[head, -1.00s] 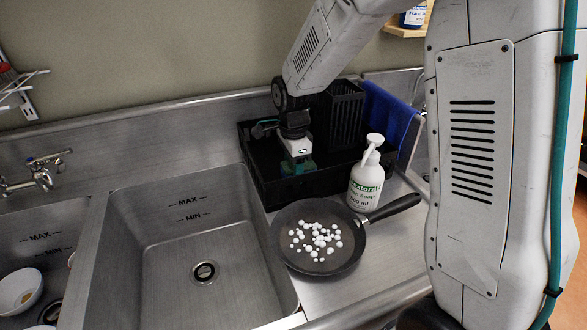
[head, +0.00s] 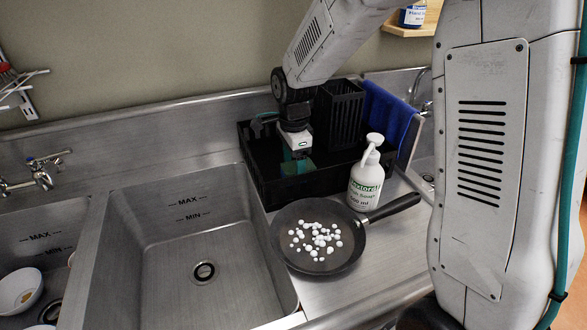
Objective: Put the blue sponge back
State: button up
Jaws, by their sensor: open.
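A small teal-blue block (head: 298,167), which looks like the sponge, lies inside the black caddy (head: 300,187) on the counter behind the pan. It is partly hidden, and I cannot make out its full shape. My gripper (head: 299,155) points down over the caddy, just above this block. It is open and looks apart from the block, though the fingertips are small and hard to see.
A black slotted holder (head: 341,115) stands in the caddy beside my gripper. A white pump bottle (head: 366,183) and a pan (head: 320,262) with white foam blobs stand in front. A blue cloth (head: 388,114) hangs to the right. The middle sink (head: 200,235) is empty.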

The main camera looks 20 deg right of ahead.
aim_at(294, 167)
notch_tip(294, 167, up, 10)
jog(key=s+d+r+n, duration=0.1)
jog(key=s+r+n, duration=0.25)
jog(key=s, duration=0.35)
jog(key=s+d+r+n, duration=0.2)
jog(key=s+r+n, duration=0.15)
jog(key=s, duration=0.35)
jog(key=s+d+f+n+t, duration=0.1)
jog(key=s+f+n, duration=0.1)
jog(key=s+n, duration=0.9)
jog(key=s, duration=0.5)
jog(key=shift+f, duration=0.1)
